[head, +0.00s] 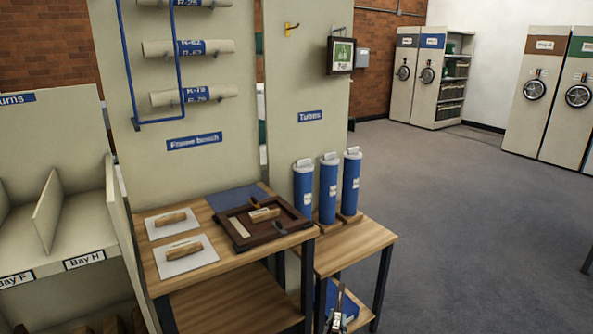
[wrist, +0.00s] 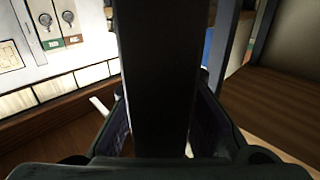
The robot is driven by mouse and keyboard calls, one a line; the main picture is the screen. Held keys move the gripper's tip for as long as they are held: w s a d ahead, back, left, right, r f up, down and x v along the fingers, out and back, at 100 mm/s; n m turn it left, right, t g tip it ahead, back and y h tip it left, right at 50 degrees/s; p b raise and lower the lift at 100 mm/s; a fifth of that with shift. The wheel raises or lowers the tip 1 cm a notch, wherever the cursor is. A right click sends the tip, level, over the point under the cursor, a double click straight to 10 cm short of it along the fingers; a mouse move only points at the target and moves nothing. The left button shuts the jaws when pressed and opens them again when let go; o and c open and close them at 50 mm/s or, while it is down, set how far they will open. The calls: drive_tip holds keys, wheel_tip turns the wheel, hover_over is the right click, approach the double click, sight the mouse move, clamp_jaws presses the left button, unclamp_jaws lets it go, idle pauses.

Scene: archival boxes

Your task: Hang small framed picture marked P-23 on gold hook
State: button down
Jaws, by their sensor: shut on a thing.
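A gold hook (head: 290,30) is fixed high on the pale panel; nothing hangs on it. A small dark-framed picture (head: 341,55) with a green-and-white image is at the panel's right edge, below a thin wire; its marking is too small to read. What looks like part of my gripper (head: 337,312) shows at the bottom of the head view, low by the tube table. In the wrist view my gripper (wrist: 163,120) is shut on a dark, flat-sided thing (wrist: 158,60) that runs up between the fingers. I cannot tell whether it is a picture frame; no mark shows.
Several blue tubes (head: 328,188) stand on the lower table (head: 365,238) under the hook panel. Shelving (head: 25,220) stands at left. The grey floor (head: 460,220) at right is clear.

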drive_tip(key=s+a+f+n+y, duration=0.1)
drive_tip(key=s+a+f+y, duration=0.1)
drive_tip(key=s+a+f, duration=0.2)
drive_tip(key=s+a+f+n+y+b, duration=0.1)
drive_tip(key=s+a+f+y, duration=0.1)
drive_tip(key=s+a+f, duration=0.2)
drive_tip(key=a+f, duration=0.3)
drive_tip(key=f, duration=0.2)
drive_tip(key=shift+a+f+n, duration=0.3)
drive_tip(key=shift+f, duration=0.1)
